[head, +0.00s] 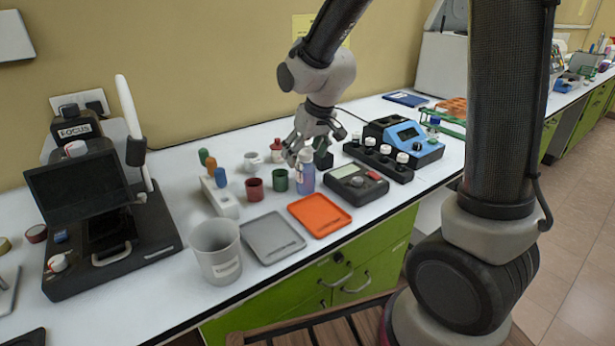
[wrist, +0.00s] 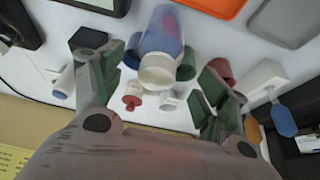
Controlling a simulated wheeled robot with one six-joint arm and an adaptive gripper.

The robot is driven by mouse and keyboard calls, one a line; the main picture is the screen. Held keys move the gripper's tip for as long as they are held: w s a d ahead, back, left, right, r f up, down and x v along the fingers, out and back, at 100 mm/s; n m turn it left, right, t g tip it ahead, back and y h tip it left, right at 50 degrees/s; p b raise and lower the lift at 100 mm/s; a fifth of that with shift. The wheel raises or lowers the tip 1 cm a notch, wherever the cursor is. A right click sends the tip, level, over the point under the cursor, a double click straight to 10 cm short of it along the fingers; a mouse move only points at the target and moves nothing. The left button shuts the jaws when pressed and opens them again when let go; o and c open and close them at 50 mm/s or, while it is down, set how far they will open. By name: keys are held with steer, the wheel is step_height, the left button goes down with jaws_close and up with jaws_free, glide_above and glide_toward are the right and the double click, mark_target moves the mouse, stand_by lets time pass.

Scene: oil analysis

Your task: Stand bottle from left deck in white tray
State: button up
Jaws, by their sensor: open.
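A clear bottle with bluish-purple contents and a white cap (head: 305,175) stands upright on the white bench. My gripper (head: 309,150) is open above and around its cap end. In the wrist view the bottle (wrist: 165,38) lies between the spread fingers (wrist: 160,88), with its cap toward me; I cannot tell if either finger touches it. A pale grey flat tray (head: 270,240) lies in front and to the left, empty; no plainly white tray shows. An empty orange tray (head: 320,214) lies nearer the bottle.
Green (head: 280,180) and dark red (head: 254,189) cups stand left of the bottle, with a red-capped bottle (head: 277,152) behind. A meter (head: 355,184) sits close on the right, beside a black block of white-capped vials (head: 378,157). A beaker (head: 215,250) stands left of the grey tray.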

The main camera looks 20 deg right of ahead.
mark_target(302, 163)
steer(key=x, duration=0.5)
steer(key=shift+d+f, duration=0.1)
steer(key=shift+d, duration=0.15)
steer(key=shift+s, duration=0.1)
steer(key=c, duration=1.2)
steer(key=shift+c, duration=0.5)
